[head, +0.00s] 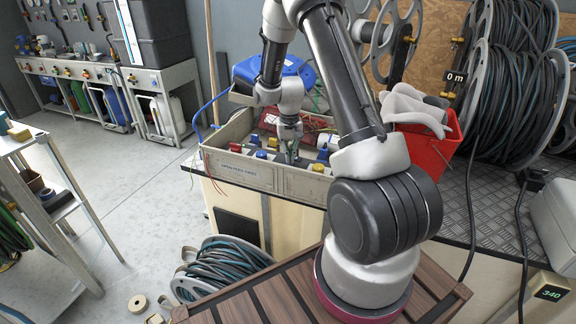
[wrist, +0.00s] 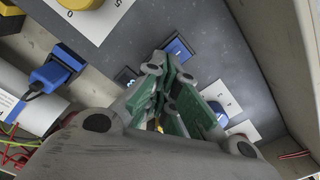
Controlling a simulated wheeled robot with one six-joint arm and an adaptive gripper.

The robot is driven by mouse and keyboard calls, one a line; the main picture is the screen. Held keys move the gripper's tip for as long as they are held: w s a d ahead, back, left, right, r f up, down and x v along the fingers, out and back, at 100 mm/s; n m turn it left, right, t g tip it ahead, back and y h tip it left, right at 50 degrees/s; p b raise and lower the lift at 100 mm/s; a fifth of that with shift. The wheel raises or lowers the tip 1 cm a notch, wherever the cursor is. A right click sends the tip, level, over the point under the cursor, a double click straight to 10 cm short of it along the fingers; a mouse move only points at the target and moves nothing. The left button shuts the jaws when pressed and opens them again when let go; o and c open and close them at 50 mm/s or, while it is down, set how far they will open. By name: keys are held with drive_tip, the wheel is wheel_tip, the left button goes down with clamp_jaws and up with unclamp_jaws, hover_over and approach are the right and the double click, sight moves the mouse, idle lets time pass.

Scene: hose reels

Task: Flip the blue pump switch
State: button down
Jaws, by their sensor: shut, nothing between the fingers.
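A blue switch (wrist: 178,48) sits on a dark grey panel (wrist: 215,50) in the wrist view, just beyond my gripper's fingertips. My gripper (wrist: 167,72) is shut and empty, with its green-padded fingers together. The fingertips are close to the switch; I cannot tell whether they touch it. In the head view my gripper (head: 290,152) reaches down into a grey open-topped box (head: 245,171) on the bench. The switch cannot be made out there.
A small dark switch (wrist: 125,77) lies left of the fingers. A yellow knob (wrist: 80,4) on a white plate and a blue plug (wrist: 50,74) are at upper left. A partly hidden white plate (wrist: 226,100) is at right. A red bucket (head: 428,146) stands beside the box.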

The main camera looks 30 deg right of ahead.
drive_tip(key=shift+f, duration=0.55)
drive_tip(key=shift+r, duration=3.55)
